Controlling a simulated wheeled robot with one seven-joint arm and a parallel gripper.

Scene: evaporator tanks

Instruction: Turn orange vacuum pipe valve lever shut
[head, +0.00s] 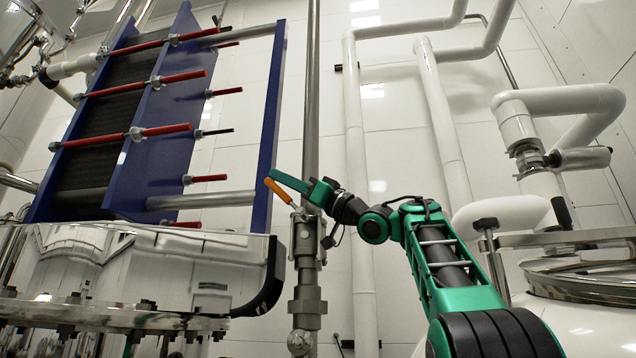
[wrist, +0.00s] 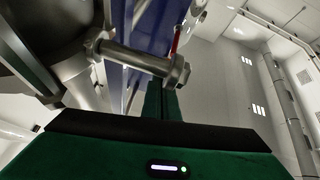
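The orange valve lever (head: 278,191) sticks out up and to the left from a metal valve (head: 306,238) on a thin vertical steel pipe. My gripper (head: 274,174) reaches in from the right, its green fingers just above and beside the lever. I cannot tell whether they touch it. In the wrist view the two green fingers (wrist: 163,100) lie together, with nothing seen between them. A metal bolt-like part (wrist: 140,60) crosses in front of the fingertips there. The orange of the lever does not show in the wrist view.
A blue plate unit (head: 165,115) with red-sleeved rods stands left of the pipe, above a shiny steel tank (head: 130,270). White pipes (head: 355,150) run up the wall behind. Another tank (head: 590,275) stands at the right. Open space lies between pipe and wall.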

